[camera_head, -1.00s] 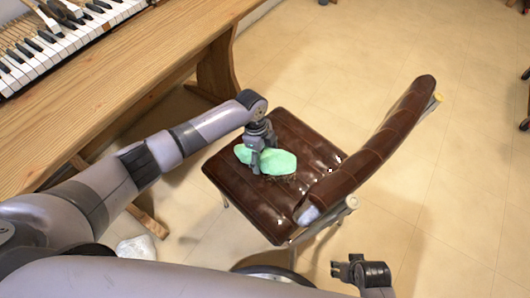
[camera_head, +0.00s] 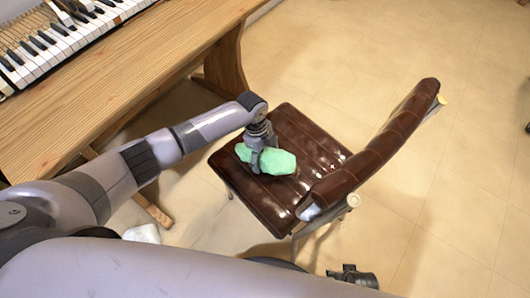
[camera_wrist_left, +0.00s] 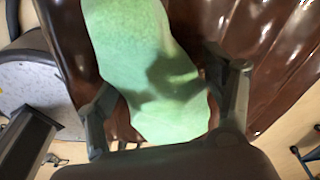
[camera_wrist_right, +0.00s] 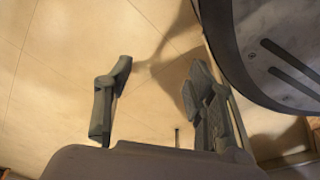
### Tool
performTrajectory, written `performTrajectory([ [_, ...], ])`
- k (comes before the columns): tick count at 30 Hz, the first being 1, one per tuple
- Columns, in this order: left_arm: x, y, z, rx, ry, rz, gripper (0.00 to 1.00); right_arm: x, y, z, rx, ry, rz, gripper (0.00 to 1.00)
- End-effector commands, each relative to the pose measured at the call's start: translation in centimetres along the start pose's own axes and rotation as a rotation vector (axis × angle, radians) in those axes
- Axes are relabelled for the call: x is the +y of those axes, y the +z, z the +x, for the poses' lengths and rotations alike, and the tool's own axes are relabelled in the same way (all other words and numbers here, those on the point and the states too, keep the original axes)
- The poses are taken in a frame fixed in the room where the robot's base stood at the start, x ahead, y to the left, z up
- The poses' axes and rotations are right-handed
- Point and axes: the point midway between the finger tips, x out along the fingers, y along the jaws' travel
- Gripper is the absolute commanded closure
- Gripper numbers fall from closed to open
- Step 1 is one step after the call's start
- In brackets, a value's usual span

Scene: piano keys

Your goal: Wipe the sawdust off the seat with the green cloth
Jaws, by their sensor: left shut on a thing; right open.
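The chair's dark brown leather seat (camera_head: 312,140) is in the middle of the head view, with its backrest on the right. My left gripper (camera_head: 257,160) points down from above and is shut on the cloth. In the left wrist view the cloth (camera_wrist_left: 150,60) passes between the fingers, with brown leather around it. I cannot clearly make out sawdust; a few bright specks near the backrest may be glare. My right gripper (camera_wrist_right: 158,75) is open and empty over the floor, low in the head view (camera_head: 352,275).
A wooden desk (camera_head: 110,95) with piano keys (camera_head: 65,40) stands at the left, its leg behind the chair. A white lump (camera_head: 142,233) lies on the floor at lower left.

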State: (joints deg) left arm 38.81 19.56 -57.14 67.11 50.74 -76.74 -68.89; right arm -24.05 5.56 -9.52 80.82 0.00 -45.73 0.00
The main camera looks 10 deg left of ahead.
Motion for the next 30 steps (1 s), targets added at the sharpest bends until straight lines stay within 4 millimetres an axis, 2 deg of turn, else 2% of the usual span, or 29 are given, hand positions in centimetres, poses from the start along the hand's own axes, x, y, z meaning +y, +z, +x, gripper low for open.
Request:
performTrajectory([
  [14,1.3,0.4,-0.1,0.001,0.0,0.001,0.65,-0.2,3.7,2.3,-0.026,-0.003,-0.006,0.5],
  [30,2.9,0.9,0.0,0.0,0.0,0.0,0.65,-0.2,8.9,4.1,-0.068,-0.003,-0.017,0.5],
])
